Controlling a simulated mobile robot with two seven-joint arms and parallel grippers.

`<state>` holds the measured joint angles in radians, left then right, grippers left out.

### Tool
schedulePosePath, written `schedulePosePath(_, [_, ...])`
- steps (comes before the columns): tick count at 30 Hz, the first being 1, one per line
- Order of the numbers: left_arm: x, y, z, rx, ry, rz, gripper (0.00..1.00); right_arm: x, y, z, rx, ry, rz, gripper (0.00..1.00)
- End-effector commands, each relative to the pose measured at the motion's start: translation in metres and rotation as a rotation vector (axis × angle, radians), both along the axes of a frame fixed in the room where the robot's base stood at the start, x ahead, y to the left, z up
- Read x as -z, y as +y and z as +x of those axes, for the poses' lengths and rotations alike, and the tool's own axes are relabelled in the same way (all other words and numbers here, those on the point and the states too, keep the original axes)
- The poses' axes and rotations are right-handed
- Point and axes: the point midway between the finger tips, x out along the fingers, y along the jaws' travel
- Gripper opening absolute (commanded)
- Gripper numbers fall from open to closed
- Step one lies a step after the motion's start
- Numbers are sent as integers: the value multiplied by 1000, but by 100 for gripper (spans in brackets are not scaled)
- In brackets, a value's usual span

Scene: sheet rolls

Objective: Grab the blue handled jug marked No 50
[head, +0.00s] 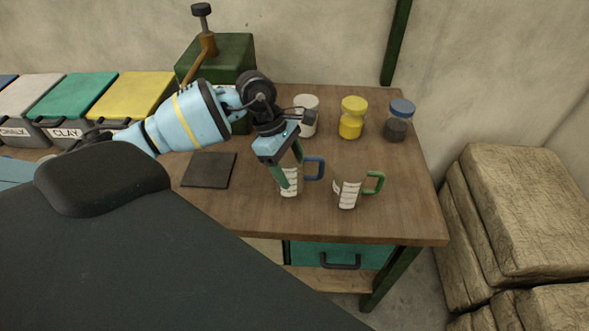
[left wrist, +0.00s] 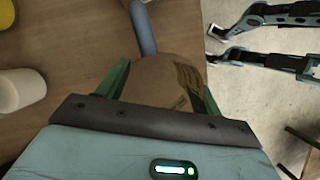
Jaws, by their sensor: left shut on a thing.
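The blue-handled jug (head: 292,188) stands near the table's front edge, with its handle pointing right in the head view. Its white label is too small to read. My left gripper (head: 289,166) reaches down over it and is shut on its body. In the left wrist view the brown jug body (left wrist: 165,82) sits between the green fingers, with the blue handle at the top. A similar jug with a green handle (head: 347,192) stands just to the right, apart from it. In the left wrist view my right gripper (left wrist: 214,46) shows over the floor, its fingers apart and empty.
A white cup (head: 307,107), a yellow jar (head: 353,118) and a blue-lidded jar (head: 398,121) stand behind. A dark square mat (head: 209,170) lies left. A green box with a crank (head: 226,55) and lidded bins (head: 130,97) line the back left. Stacked sacks (head: 525,215) stand right.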

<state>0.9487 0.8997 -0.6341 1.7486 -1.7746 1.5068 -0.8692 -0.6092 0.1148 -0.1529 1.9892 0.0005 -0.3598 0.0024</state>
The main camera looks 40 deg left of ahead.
Motion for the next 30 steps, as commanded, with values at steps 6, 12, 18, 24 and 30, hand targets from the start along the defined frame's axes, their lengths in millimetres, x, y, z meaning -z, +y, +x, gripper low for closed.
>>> schedulePosePath(6, [-1,10,-41,3,5,5,41,4,0,-2,0,6,0,36])
schedulePosePath(12, [-4,19,-86,1,8,8,41,10,0,-5,0,16,1,36])
schedulePosePath(18, [-9,25,-119,1,7,6,41,13,1,-5,1,20,2,36])
schedulePosePath(24, [-12,29,-138,0,4,4,41,11,2,-2,4,13,4,36])
schedulePosePath(30, [-13,30,-146,1,3,3,41,10,2,-2,4,12,5,36])
